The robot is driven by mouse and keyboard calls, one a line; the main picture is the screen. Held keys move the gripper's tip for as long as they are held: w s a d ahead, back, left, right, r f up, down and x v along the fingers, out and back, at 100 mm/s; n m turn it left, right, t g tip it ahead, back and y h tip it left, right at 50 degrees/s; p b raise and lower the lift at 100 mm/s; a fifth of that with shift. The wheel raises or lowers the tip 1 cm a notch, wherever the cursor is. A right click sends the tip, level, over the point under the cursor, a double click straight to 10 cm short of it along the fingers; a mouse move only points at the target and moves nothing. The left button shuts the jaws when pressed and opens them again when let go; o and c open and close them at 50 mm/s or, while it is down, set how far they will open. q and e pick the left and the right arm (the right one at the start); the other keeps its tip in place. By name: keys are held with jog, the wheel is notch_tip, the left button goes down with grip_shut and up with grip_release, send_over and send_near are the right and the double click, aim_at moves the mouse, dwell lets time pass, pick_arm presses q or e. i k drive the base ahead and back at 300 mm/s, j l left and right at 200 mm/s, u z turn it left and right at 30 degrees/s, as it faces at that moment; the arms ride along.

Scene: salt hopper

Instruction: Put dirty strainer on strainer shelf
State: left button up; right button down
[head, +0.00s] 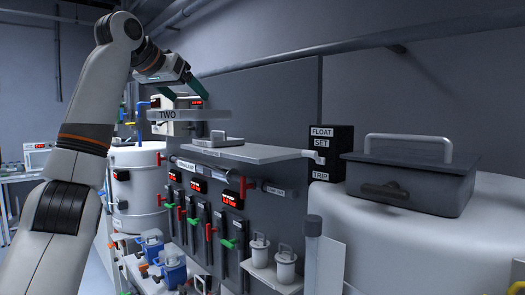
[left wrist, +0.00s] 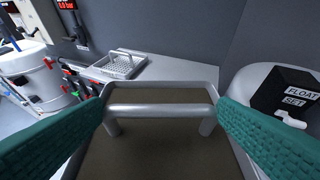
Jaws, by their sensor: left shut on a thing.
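The dirty strainer (head: 215,115) is a shallow grey tray with a brown inside. It also shows close up in the left wrist view (left wrist: 160,97). My left gripper (head: 184,97) is shut on its handle, a green-padded finger at either end. The strainer is held in the air, above and slightly left of the strainer shelf (head: 265,153), a grey plate on the wall panel. A second strainer (head: 218,142) with a light perforated bottom rests at the shelf's left part; it also shows in the left wrist view (left wrist: 122,64). My right gripper is out of view.
The shelf's right part is bare. A black switch box (head: 330,150) stands beside its right end. A dark handled box (head: 405,182) sits on a white tank (head: 400,255). Valves and red displays line the panel below the shelf. Two white canisters (head: 286,268) stand lower down.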

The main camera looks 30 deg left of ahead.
aim_at(251, 150)
jog(key=i, duration=0.85)
